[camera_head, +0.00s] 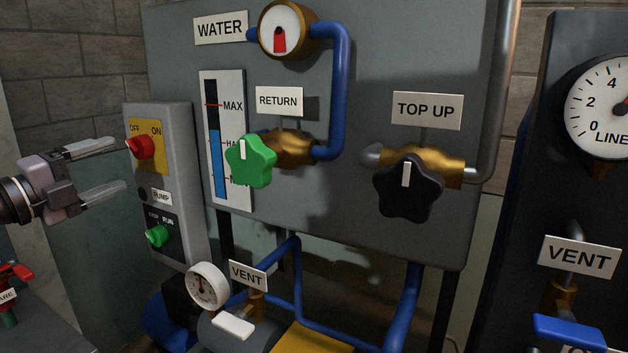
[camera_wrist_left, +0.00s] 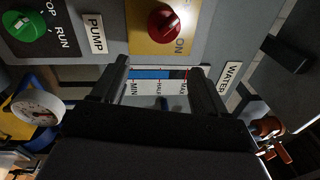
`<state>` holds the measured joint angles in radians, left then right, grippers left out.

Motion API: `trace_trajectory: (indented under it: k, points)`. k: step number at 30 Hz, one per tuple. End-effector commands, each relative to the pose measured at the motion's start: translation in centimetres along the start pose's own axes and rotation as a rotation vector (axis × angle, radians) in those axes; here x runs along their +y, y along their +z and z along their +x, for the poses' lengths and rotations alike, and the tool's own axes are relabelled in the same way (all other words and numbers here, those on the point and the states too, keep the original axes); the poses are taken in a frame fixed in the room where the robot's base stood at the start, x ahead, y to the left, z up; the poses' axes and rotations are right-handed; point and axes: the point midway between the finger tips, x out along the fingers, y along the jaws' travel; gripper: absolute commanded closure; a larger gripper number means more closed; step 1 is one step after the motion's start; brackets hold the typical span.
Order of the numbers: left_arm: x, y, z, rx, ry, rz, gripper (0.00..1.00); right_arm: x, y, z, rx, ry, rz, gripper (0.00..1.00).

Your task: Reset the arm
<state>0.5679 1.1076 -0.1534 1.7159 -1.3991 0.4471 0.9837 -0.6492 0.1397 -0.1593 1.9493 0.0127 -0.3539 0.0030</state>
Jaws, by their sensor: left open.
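My left gripper (camera_head: 108,168) is at the left of the head view, open and empty, its two fingers pointing right toward the grey pump switch box (camera_head: 177,125). The box carries a red OFF/ON knob (camera_head: 141,147) and a green STOP/RUN knob (camera_head: 158,235). In the left wrist view my left gripper (camera_wrist_left: 164,75) shows both fingers apart, with the level gauge (camera_wrist_left: 158,88) seen between them. The red knob (camera_wrist_left: 163,22) and green knob (camera_wrist_left: 25,28) are above the fingers in that view. My right gripper is not in view.
The grey panel bears a green RETURN knob (camera_head: 250,161), a black TOP UP knob (camera_head: 408,188), a WATER dial (camera_head: 281,30) and blue pipes (camera_head: 342,90). Below are a small gauge (camera_head: 207,286) and white VENT lever (camera_head: 233,327). A dark panel with a blue lever (camera_head: 569,332) stands right.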

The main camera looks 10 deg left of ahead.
Motion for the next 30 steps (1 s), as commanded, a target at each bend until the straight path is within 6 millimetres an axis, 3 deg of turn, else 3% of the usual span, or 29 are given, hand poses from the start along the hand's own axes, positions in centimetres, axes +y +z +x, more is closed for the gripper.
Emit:
trace_trajectory:
  k: [3, 6, 11, 14, 20, 24, 27, 30]
  points:
    - [2.0, -3.8, 1.1, 0.024, -0.135, -0.139, 0.26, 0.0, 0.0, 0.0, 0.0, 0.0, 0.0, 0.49]
    - [3.7, -6.0, 1.1, -0.019, -0.25, -0.29, 0.26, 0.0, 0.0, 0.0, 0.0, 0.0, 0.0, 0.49]
    - [7.7, -7.7, -0.4, -0.188, -0.35, -0.551, 0.26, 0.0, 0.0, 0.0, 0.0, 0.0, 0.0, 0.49]
    - [11.4, -8.3, -2.1, -0.341, -0.349, -0.717, 0.26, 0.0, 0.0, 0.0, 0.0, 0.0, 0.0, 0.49]
    - [20.9, -11.1, -7.1, -0.697, -0.187, -1.028, 0.26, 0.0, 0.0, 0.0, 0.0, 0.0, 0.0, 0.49]
    - [27.6, -15.5, -12.0, -0.937, 0.05, -1.21, 0.26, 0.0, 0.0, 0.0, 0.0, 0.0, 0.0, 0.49]
    - [31.1, -19.4, -15.5, -1.063, 0.245, -1.31, 0.26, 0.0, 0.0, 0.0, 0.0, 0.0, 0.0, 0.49]
    - [33.1, -23.0, -18.5, -1.143, 0.423, -1.379, 0.26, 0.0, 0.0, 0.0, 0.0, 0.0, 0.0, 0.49]
